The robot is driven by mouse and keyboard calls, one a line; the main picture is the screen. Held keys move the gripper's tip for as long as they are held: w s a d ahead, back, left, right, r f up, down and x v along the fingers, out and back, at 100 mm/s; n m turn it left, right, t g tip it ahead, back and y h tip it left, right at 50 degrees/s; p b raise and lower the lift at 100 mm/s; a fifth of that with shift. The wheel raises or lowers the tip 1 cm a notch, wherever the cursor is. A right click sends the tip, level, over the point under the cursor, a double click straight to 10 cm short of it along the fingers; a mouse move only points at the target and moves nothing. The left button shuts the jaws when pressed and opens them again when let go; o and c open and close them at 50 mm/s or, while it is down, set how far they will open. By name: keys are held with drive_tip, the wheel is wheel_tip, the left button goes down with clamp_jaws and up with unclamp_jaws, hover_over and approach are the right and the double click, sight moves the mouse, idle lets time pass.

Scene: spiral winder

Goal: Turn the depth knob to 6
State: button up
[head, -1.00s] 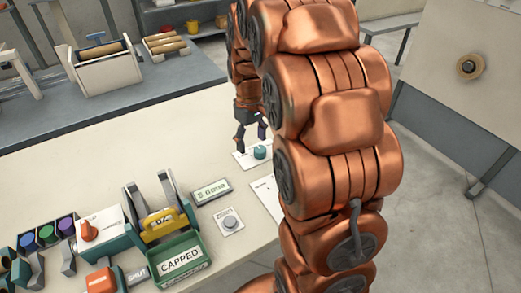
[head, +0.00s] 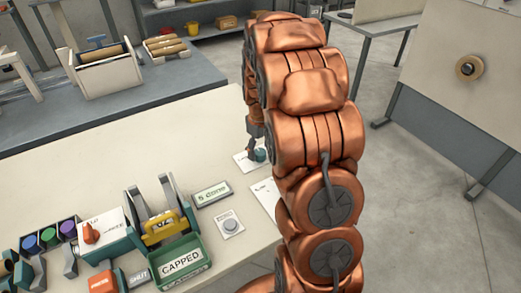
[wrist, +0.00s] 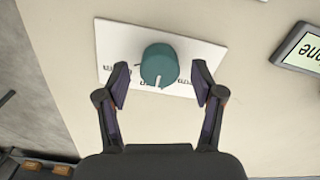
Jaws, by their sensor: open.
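The teal depth knob (wrist: 159,66) stands on a white plate (wrist: 208,54) on the table. A white pointer line shows on its lower side in the wrist view. The plate's markings are too small and partly covered to read. My gripper (wrist: 160,88) is open, with one finger on each side of the knob and a gap on both sides. In the head view my gripper (head: 257,150) is beside the knob (head: 259,155), partly hidden by my arm.
A small "done" display (head: 212,194) and a plate with a round grey button (head: 231,225) lie nearer. A green "CAPPED" box (head: 181,262), a yellow part (head: 164,227) and an orange-knobbed unit (head: 91,233) stand at left. The table left of the knob is clear.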

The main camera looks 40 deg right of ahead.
drive_tip(key=shift+f, duration=0.8)
